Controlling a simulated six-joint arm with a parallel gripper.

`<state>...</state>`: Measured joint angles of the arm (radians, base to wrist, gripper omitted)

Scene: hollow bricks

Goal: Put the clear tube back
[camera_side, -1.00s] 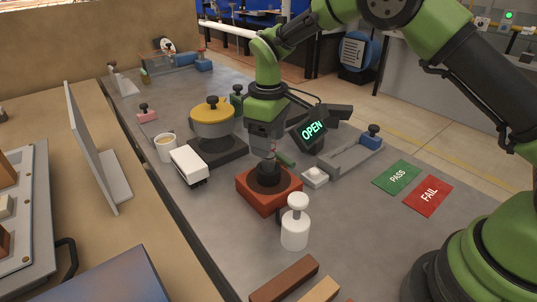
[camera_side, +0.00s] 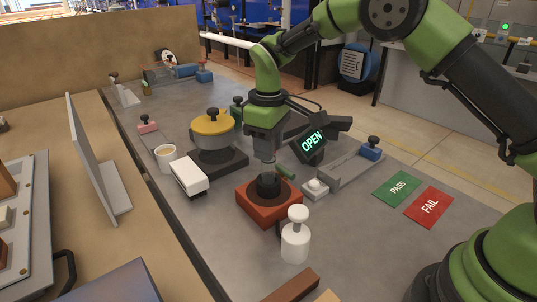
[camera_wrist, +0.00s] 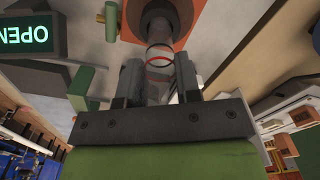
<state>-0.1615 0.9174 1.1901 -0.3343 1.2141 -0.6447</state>
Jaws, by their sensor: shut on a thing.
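The clear tube (camera_wrist: 159,72), with a red ring round it, stands between the two fingers of my gripper (camera_wrist: 159,82) in the wrist view. My gripper is shut on it. In the side view my gripper (camera_side: 267,157) points down over the red-brown block (camera_side: 268,209); the tube is hard to make out there. A dark round collar (camera_side: 268,187) stands on the block; it also shows in the wrist view (camera_wrist: 157,25). The tube's far end lines up with the collar; I cannot tell whether it is inside.
A white plunger-like object (camera_side: 296,238) stands close in front of the block. A white box (camera_side: 189,175) lies to the left, and a lit OPEN sign (camera_side: 314,140) stands behind right. PASS (camera_side: 397,188) and FAIL (camera_side: 429,206) mats lie right.

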